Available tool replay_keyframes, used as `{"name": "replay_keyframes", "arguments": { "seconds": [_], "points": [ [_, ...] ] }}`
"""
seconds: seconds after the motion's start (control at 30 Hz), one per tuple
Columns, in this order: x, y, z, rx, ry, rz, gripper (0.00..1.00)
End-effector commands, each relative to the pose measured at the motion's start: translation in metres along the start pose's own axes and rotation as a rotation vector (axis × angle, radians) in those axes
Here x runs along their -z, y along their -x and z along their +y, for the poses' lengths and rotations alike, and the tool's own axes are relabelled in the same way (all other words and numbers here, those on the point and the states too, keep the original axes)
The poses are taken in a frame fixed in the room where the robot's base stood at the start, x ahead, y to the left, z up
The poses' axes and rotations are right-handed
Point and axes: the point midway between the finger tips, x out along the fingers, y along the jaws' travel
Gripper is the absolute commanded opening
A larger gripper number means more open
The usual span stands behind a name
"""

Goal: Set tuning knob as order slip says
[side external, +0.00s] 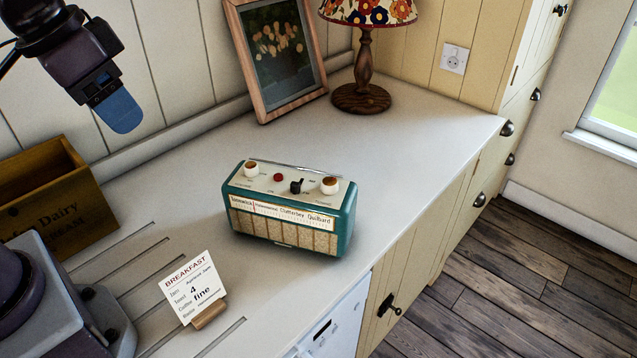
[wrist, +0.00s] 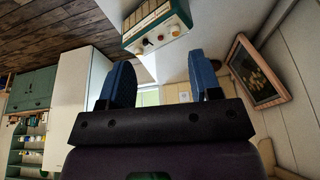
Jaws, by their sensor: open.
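The teal radio (side external: 290,222) stands upright on the white counter, with a tuning scale on its front and a red pointer near the scale's left end. Its top has a left knob (side external: 250,168), a right knob (side external: 329,185), a red button (side external: 278,177) and a black switch (side external: 297,187). The knob labels are too small to read. The order slip (side external: 193,287) leans in a wooden holder; its "Radio" line is too small to read surely. My gripper (side external: 118,112) is open and empty, high at the upper left, apart from the radio. The wrist view shows its blue fingers (wrist: 160,80) and the radio (wrist: 158,28) beyond.
A wooden crate (side external: 55,195) stands at the left. A framed picture (side external: 275,55) and a lamp (side external: 362,97) stand behind the radio. The counter (side external: 420,135) right of the radio is clear.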

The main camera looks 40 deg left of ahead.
Motion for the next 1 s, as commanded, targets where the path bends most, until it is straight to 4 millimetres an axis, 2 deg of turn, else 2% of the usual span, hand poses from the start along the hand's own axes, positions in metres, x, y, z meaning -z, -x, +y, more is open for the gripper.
{"name": "replay_keyframes", "arguments": {
  "seconds": [0.03,0.27,0.5,0.7,0.8,0.87,0.9,1.0],
  "points": [
    [0.015,-0.008,0.005,-0.002,-0.018,-0.042,0.58],
    [0.082,-0.046,0.032,-0.007,-0.038,-0.18,0.58],
    [0.147,-0.109,0.07,-0.004,0.007,-0.3,0.58],
    [0.191,-0.159,0.1,0.007,0.109,-0.355,0.58],
    [0.21,-0.162,0.105,0.013,0.174,-0.344,0.58],
    [0.221,-0.152,0.106,0.015,0.214,-0.319,0.58],
    [0.224,-0.147,0.105,0.021,0.242,-0.315,0.58],
    [0.219,-0.151,0.104,0.035,0.277,-0.331,0.58]
  ]
}}
